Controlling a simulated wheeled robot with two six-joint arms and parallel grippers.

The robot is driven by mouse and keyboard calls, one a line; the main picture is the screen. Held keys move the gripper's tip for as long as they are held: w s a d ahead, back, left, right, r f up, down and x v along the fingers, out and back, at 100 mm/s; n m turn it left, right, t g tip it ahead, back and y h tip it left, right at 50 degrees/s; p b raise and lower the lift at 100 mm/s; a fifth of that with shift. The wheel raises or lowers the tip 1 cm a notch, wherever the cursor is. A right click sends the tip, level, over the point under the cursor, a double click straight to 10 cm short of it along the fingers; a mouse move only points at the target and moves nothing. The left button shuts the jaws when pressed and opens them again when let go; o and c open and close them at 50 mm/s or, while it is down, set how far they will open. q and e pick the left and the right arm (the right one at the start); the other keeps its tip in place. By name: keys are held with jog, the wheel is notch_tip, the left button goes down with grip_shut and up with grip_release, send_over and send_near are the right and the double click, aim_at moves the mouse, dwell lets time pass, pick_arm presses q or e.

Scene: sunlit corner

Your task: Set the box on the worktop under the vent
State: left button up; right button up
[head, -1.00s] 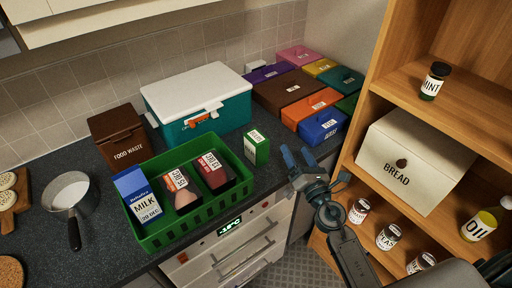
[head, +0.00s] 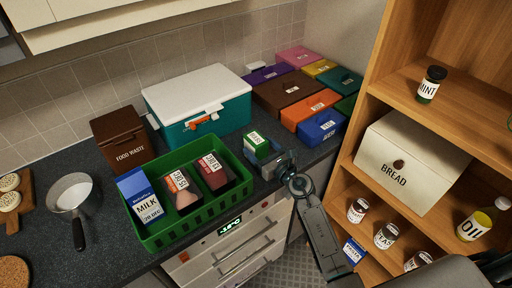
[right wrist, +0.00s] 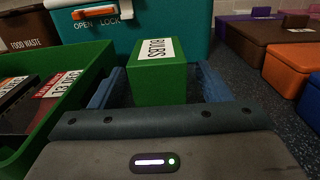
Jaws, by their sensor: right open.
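A small green box (head: 256,143) with a white label stands on the dark worktop (head: 105,248), just right of the green crate. In the right wrist view the box (right wrist: 157,80) reads BULBS on its top. My right gripper (head: 268,157) is open, with its blue fingers on either side of this box; I cannot tell whether they touch it. The fingers (right wrist: 158,92) also show in the right wrist view. My left gripper is not in view. No vent can be made out clearly.
The green crate (head: 163,241) holds a milk carton and other packets. A teal cooler (head: 220,118), a food waste bin (head: 122,140) and several coloured boxes stand behind. A pan (head: 72,192) is at the left. A wooden shelf (head: 460,95) rises at the right.

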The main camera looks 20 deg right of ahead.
jog(key=shift+x, duration=1.45)
jog(key=shift+s, duration=0.15)
jog(key=shift+c, duration=1.3)
jog(key=c, duration=0.9)
